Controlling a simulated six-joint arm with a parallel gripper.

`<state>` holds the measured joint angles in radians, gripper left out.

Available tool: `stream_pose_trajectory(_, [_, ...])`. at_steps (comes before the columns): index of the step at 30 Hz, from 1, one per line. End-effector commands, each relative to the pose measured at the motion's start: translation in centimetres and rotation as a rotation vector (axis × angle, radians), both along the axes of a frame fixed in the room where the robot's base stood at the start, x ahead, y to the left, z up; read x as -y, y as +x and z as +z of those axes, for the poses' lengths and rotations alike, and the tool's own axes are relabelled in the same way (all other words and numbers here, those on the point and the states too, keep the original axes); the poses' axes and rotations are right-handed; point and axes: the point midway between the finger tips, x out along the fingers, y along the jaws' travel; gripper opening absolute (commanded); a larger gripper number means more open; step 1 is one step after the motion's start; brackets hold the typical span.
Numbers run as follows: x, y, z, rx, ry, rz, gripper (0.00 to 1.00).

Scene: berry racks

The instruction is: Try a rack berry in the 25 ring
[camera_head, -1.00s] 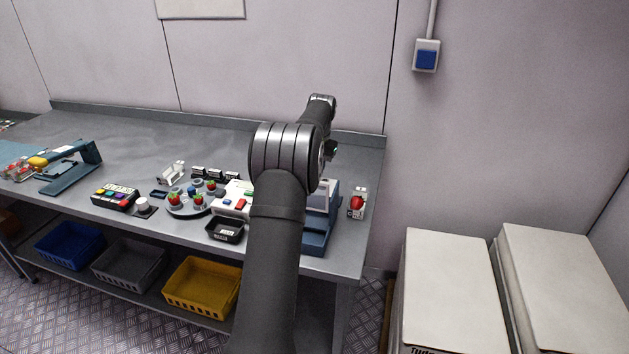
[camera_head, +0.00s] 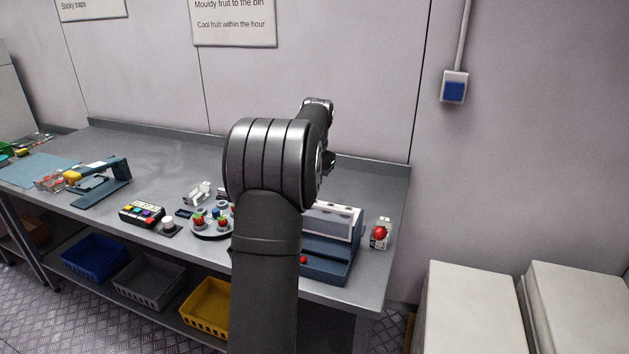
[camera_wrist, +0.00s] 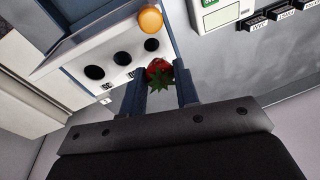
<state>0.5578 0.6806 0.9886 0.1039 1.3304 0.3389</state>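In the wrist view a red berry with a green leafy top (camera_wrist: 159,74) sits between the two fingers of my gripper (camera_wrist: 161,80), which appear closed on its sides. Beyond it is a white ring panel (camera_wrist: 108,48) with a row of dark round holes and a round orange piece (camera_wrist: 150,19) at one end. My gripper there is mostly hidden behind my arm.
A round berry rack (camera_head: 211,232) is left, partly behind my arm. A button box (camera_head: 142,214) and a blue-framed device (camera_head: 103,185) stand farther left. Yellow bin (camera_head: 207,304) is below.

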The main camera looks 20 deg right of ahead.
Motion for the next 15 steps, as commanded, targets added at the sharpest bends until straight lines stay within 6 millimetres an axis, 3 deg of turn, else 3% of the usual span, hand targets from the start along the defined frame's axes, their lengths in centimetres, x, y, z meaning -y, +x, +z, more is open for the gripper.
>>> stream_pose_trajectory(15, [0.0,0.0,-4.1,-0.001,0.001,-0.001,0.24])
